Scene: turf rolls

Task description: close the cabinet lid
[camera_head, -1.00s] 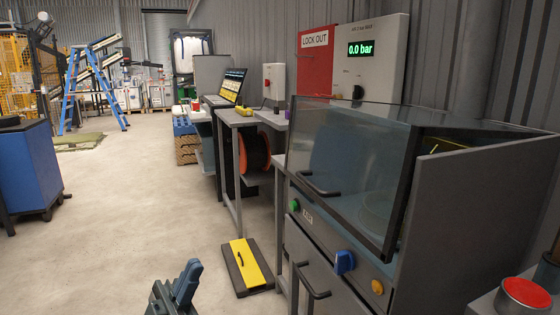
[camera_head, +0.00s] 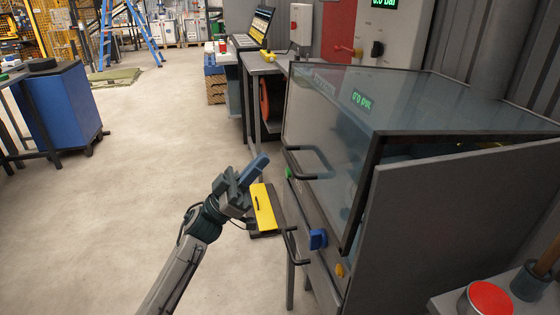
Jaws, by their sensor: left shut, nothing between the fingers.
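The cabinet (camera_head: 450,225) is a grey box on the right with a dark-framed glass lid (camera_head: 325,130). The lid lies over the top and front. A gap shows between its right-hand frame and the side wall, so it does not sit flush there. A black bar handle (camera_head: 308,163) is on the lid's front. My left gripper (camera_head: 258,165) is shut and empty, left of the handle and apart from it. My right gripper is not in view.
The cabinet front has a blue knob (camera_head: 318,239), a yellow button (camera_head: 340,270) and a lower black handle (camera_head: 293,247). A yellow-topped step (camera_head: 264,207) is on the floor behind my gripper. A red-topped can (camera_head: 490,298) stands at lower right.

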